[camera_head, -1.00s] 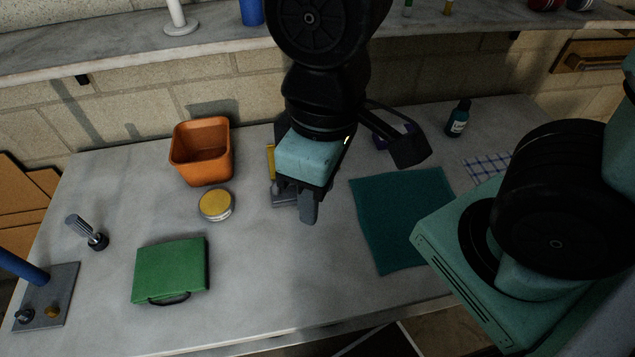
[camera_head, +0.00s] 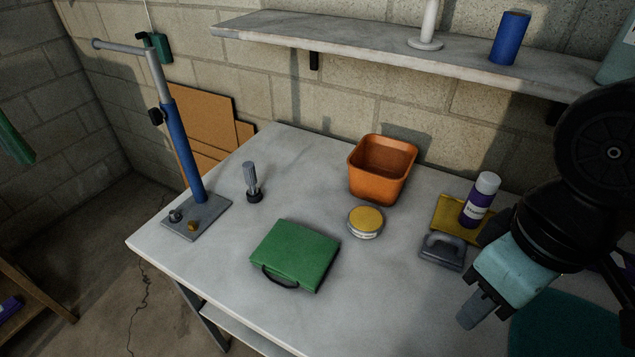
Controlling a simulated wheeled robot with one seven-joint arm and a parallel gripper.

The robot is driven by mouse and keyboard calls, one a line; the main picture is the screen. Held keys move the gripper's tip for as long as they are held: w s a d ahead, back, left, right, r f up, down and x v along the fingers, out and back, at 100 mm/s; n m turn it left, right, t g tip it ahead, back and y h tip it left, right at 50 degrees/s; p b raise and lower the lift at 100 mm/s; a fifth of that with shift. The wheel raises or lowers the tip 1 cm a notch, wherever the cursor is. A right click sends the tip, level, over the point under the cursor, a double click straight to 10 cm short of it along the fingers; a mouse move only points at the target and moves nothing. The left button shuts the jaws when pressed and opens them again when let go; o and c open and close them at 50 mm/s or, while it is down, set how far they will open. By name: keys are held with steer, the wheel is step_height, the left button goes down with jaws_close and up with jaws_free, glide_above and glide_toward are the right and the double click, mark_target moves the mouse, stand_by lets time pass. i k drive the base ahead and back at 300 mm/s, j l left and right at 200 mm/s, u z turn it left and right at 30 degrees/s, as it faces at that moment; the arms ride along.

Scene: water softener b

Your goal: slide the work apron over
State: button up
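No piece in view can be told for certain as the work apron. A dark green hanging thing (camera_head: 14,142) is cut off at the left edge, in front of the block wall.
On the worktop (camera_head: 190,268) stand a blue-post stand (camera_head: 183,150), a grey-handled tool (camera_head: 251,180), a green case (camera_head: 295,254), a yellow-lidded tin (camera_head: 366,221), an orange bin (camera_head: 381,175), a grey tool (camera_head: 442,251) and a spray can (camera_head: 480,199).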

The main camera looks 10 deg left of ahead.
mark_target(303, 257)
steer(key=j+u, duration=0.1)
steer(key=j, duration=0.55)
steer(key=j+u, duration=0.1)
steer(key=j, duration=0.5)
steer(key=i+j, duration=0.1)
steer(key=j, duration=0.55)
steer(key=j+u, duration=0.15)
steer(key=j, duration=0.45)
steer(key=i+j+u, duration=0.1)
steer(key=j, duration=0.55)
